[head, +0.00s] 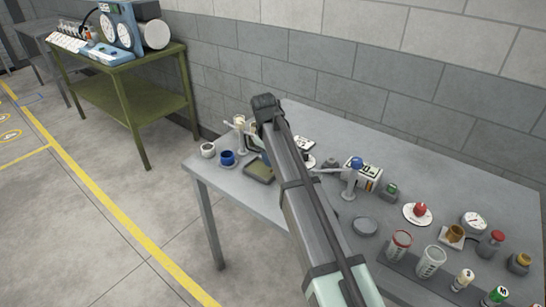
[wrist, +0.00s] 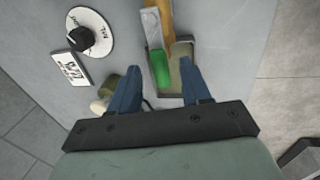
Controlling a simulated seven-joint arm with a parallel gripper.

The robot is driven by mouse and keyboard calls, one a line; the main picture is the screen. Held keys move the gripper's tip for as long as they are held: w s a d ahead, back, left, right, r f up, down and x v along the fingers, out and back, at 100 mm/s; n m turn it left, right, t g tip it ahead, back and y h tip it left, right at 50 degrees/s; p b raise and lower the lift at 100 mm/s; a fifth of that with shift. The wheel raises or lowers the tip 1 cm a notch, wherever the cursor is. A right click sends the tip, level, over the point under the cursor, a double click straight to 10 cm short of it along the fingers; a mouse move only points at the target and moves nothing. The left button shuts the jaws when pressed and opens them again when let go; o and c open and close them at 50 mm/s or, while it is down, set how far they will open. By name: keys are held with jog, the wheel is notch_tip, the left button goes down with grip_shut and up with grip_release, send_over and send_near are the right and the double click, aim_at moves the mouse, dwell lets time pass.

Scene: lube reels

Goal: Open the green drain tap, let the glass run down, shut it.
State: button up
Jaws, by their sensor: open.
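The green drain tap (wrist: 160,68) shows in the wrist view as a short green bar, close beside an upright amber strip (wrist: 166,18) that looks like the glass. A grey block (wrist: 151,26) stands left of the strip. My gripper (wrist: 159,70) is open, one blue finger on each side of the green tap, with visible gaps. I cannot tell its depth to the tap, nor whether the tap is open or shut. In the head view my arm covers the tap, the glass and most of the gripper.
A shallow tray (head: 259,170) lies below the tap area; its rim also shows in the wrist view (wrist: 192,50). A black knob on a white dial (wrist: 80,38) and a label plate (wrist: 70,67) are to the left. A blue cup (head: 227,158) and several parts crowd the bench.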

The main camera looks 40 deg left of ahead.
jog(key=shift+w+f, duration=0.1)
jog(key=shift+f, duration=0.4)
jog(key=shift+c, duration=0.3)
grip_shut()
